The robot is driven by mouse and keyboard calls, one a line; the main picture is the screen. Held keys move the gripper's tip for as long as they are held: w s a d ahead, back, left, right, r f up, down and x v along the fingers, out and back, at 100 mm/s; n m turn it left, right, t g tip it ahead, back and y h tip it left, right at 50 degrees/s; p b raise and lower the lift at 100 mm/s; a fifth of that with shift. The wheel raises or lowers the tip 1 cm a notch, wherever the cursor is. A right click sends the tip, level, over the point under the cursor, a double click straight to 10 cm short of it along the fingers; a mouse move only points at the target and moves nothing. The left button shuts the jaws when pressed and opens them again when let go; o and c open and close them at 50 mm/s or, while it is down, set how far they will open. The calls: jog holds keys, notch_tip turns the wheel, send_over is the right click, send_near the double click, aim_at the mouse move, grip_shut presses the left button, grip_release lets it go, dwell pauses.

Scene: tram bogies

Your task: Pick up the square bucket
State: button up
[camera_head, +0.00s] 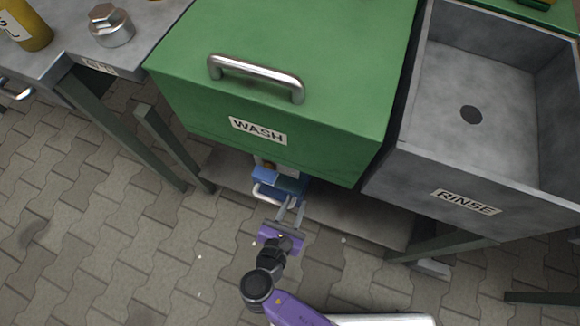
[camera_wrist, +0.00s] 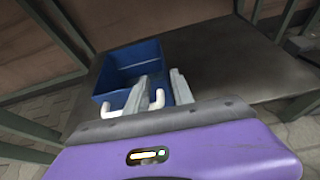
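The square bucket (camera_head: 264,175) is blue with a white handle. It stands on the low shelf beneath the green wash box, which hides part of it in the head view. In the wrist view the bucket (camera_wrist: 124,62) shows its open top and looks empty inside. Its white handle (camera_wrist: 157,101) hangs at the near side. My gripper (camera_head: 292,206) is open, with its fingers pointing at the bucket's near right side. In the wrist view a gap shows between the fingers of my gripper (camera_wrist: 158,88), and part of the handle appears in it; whether they touch is unclear.
The green wash box (camera_head: 330,130) overhangs the grey shelf (camera_head: 350,215). The grey rinse sink (camera_head: 475,150) is on the right. A grey table (camera_head: 60,45) with a large bolt (camera_head: 110,26) is at the left. Table legs flank the shelf; the paved floor in front is open.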

aim_at(305, 186)
jog(key=b+x, duration=0.2)
jog(key=x, duration=0.4)
jog(key=shift+d+f+b, duration=0.1)
jog(key=shift+d+b, duration=0.15)
jog(key=shift+b, duration=0.1)
jog(key=shift+b+x, duration=1.45)
jog(key=shift+x, duration=1.45)
jog(key=shift+d+r, duration=0.1)
jog(key=shift+r, duration=0.15)
grip_shut()
